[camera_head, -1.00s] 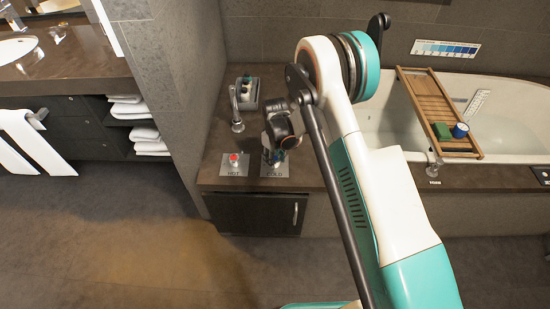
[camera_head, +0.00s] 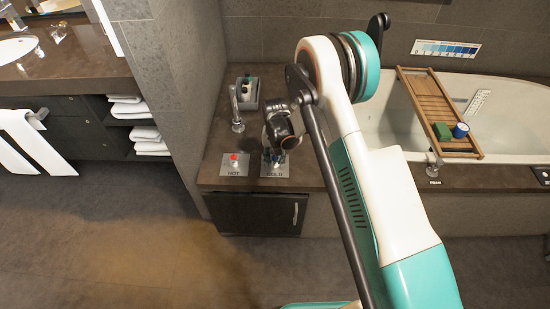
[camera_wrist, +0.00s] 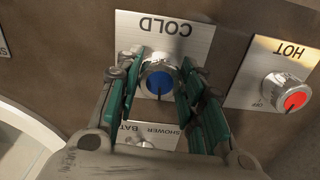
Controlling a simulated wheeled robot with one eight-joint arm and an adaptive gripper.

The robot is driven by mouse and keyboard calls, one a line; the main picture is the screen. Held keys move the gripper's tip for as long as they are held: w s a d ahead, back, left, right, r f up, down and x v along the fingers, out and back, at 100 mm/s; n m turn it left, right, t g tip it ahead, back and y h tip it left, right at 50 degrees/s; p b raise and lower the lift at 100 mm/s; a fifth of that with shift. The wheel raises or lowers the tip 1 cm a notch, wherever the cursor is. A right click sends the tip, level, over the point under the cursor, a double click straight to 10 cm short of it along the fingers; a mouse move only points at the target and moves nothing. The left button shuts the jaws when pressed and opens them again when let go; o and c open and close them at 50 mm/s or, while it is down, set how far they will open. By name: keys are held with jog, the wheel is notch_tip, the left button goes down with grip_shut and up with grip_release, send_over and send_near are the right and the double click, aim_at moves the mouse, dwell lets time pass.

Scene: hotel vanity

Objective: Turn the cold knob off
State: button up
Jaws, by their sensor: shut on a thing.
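The cold knob (camera_wrist: 159,82) is a round metal knob with a blue face on a plate marked COLD (camera_wrist: 172,27), upside down in the wrist view. In the head view its plate (camera_head: 284,172) is at the front of the counter, and my gripper (camera_head: 273,157) mostly covers the knob. My gripper (camera_wrist: 160,92) has its green-padded fingers on both sides of the cold knob, closed on it. The finger contact is partly hidden behind the pads. The knob's exact turn angle is hard to read.
The hot knob (camera_wrist: 285,92), with a red face, is beside it on its own plate. A metal faucet (camera_head: 236,110) and a grey tray (camera_head: 246,92) stand behind. The bathtub (camera_head: 510,100) with a wooden caddy (camera_head: 435,105) is to the right.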

aim_at(275, 158)
jog(key=shift+m, duration=0.6)
jog(key=o, duration=1.1)
jog(key=shift+c, duration=0.2)
jog(key=shift+r, duration=0.1)
notch_tip(275, 158, up, 12)
